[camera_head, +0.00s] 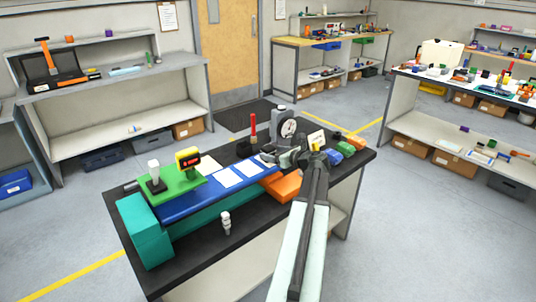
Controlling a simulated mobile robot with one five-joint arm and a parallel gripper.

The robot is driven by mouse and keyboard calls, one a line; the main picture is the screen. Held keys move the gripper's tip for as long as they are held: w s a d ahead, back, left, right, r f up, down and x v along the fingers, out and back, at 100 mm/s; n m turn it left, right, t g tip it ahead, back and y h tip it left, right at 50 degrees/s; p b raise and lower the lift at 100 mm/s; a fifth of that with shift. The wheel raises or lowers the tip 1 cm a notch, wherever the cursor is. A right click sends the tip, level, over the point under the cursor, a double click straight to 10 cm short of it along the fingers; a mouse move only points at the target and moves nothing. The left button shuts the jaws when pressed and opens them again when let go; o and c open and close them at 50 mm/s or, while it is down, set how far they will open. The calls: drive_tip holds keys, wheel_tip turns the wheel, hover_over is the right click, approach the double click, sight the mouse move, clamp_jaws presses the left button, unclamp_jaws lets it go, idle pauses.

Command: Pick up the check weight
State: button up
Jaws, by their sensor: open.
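A small silver-grey knobbed piece (225,222), which looks like the check weight, stands upright on the dark top of the near bench (190,257), in front of the blue and teal wing-shaped part (205,204). My arm reaches in from the bottom right. My gripper (274,157) is over the far right part of the bench, close to a grey dial gauge (287,130). It is open, and I see nothing held in it. It is well apart from the silver piece, up and to the right of it. The small size of the fingers hides their exact gap.
A green plate (172,188) carries a black-and-white lever piece and a yellow instrument (188,157). An orange block (284,187) lies under the part's right end. A red-handled tool (253,127) and coloured blocks (346,149) stand at the back right. The bench's front strip is mostly clear.

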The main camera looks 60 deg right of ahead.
sight(264, 151)
drive_tip(key=b+x, duration=0.1)
drive_tip(key=x, duration=0.2)
drive_tip(key=b+x, duration=0.1)
drive_tip(key=x, duration=0.2)
drive_tip(key=shift+w+d+f, duration=0.15)
drive_tip(key=shift+w+f, duration=0.15)
drive_tip(key=shift+f, duration=0.05)
drive_tip(key=shift+r, duration=0.1)
clamp_jaws()
